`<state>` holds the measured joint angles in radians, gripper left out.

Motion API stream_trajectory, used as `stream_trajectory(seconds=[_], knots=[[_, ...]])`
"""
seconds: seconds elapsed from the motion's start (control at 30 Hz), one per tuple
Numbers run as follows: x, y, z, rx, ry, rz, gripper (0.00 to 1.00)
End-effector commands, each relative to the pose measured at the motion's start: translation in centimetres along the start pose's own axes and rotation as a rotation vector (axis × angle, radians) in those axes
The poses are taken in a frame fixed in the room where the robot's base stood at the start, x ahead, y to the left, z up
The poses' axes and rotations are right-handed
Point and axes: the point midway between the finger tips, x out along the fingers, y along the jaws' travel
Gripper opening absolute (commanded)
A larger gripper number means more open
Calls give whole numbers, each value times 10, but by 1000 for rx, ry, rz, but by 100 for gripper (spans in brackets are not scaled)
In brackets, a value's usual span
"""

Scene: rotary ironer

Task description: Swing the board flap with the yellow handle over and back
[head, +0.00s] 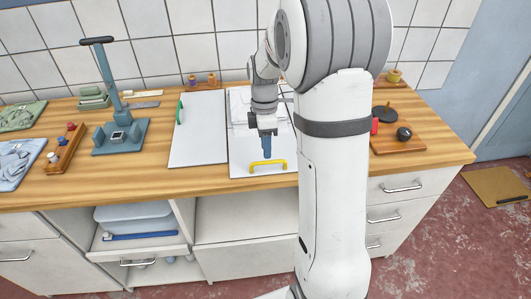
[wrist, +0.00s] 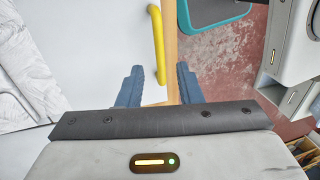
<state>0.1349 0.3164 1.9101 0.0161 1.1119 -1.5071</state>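The yellow handle (head: 268,162) stands at the front edge of the white board flap (head: 240,165), which lies flat on the worktop. My gripper (head: 267,152) points down just above and behind this handle. In the wrist view my gripper (wrist: 160,75) has its two blue fingers apart, with nothing clamped between them. The yellow handle (wrist: 157,40) runs ahead of the fingers there, and one end reaches close to the gap between them. I cannot tell whether they touch. A second white panel (head: 198,140) with a green handle (head: 179,111) lies flat to the left.
A blue-grey stand (head: 121,135) with an upright post is left of the panels. A wooden tray (head: 66,148) and folded cloths (head: 15,160) lie farther left. A tiled wall closes the back.

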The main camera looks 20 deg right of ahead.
Motion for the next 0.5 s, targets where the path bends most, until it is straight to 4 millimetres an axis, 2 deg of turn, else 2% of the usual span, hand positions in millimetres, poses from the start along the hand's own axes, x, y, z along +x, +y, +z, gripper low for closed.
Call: stream_trajectory(seconds=[0.2,0.5], knots=[[27,0,0,1,0,-1,32],[33,0,0,1,0,1,32]])
